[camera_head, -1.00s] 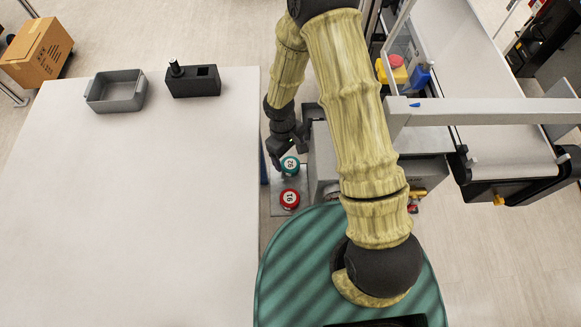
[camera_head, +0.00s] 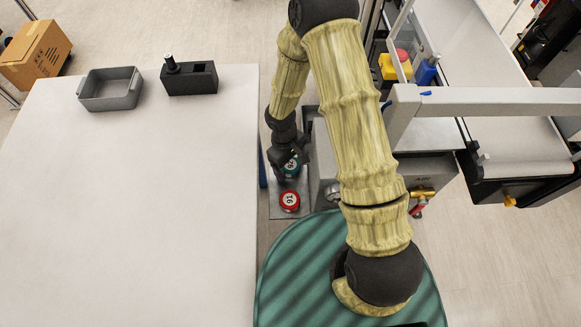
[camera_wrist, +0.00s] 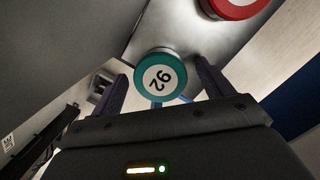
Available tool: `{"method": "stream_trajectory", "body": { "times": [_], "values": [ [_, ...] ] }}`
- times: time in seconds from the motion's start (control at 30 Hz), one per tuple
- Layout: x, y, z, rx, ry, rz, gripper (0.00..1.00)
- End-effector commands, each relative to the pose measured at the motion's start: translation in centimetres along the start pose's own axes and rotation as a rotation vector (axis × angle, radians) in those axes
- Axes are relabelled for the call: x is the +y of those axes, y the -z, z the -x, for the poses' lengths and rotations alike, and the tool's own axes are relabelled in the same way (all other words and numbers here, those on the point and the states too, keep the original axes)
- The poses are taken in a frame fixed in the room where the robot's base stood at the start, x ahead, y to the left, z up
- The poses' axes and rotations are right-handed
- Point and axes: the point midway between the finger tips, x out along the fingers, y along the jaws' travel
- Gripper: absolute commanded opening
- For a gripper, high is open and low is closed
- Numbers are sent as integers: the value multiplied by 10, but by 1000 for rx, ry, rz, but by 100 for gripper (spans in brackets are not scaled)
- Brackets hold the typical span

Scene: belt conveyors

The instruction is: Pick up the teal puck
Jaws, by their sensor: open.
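The teal puck (camera_head: 291,169) has a white top marked 92 and rests on a small grey plate (camera_head: 275,207) beside the machine. In the head view my gripper (camera_head: 281,160) is over it and hides part of it. In the wrist view the teal puck (camera_wrist: 160,76) shows whole, between and just beyond the two fingertips. My gripper (camera_wrist: 160,88) is open there, with one finger on each side of the puck. I cannot tell whether either finger touches it.
A red puck (camera_head: 289,201) marked 91 sits on the same plate, close to the teal one. A white table (camera_head: 140,200) at left holds a grey bin (camera_head: 110,103) and a black block (camera_head: 190,91). A grey machine housing (camera_head: 324,160) stands just right of the plate.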

Motion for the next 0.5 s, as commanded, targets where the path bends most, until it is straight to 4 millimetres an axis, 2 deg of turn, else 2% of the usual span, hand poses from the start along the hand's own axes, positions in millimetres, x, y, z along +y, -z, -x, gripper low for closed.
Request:
{"method": "stream_trajectory", "body": {
  "times": [0.37, 0.5],
  "values": [
    [0, 0, 0, 0, 0, 0, 79],
    [0, 0, 0, 0, 0, 0, 52]
  ]
}}
